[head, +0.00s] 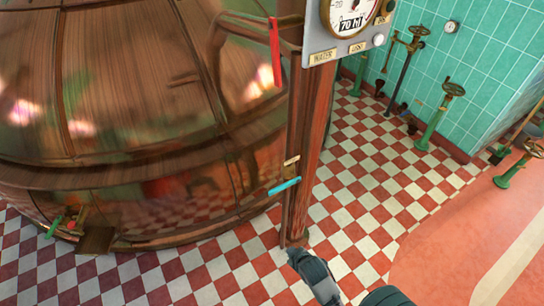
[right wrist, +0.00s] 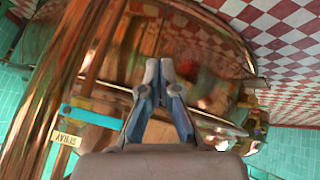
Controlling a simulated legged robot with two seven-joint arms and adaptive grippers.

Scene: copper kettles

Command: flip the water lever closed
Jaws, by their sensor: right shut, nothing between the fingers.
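A red lever (head: 275,52) hangs almost upright on a copper pipe, left of a gauge panel (head: 345,38) whose plate appears to read WATER. A blue lever (head: 284,187) sticks out to the left, slightly tilted, lower on the copper post. It also shows in the right wrist view (right wrist: 94,117), left of my fingers, near a small label (right wrist: 67,138). I cannot tell for sure which lever is the water one. My right gripper (head: 292,253) is below the blue lever in the head view, apart from it. In the right wrist view its fingertips (right wrist: 161,70) are together and empty. My left gripper is out of view.
A big copper kettle (head: 130,110) fills the left. The copper post (head: 312,150) stands between it and the open checkered floor (head: 370,180). Green valve stands (head: 434,125) line the teal wall at the right. A green lever (head: 54,227) is low at the kettle's left.

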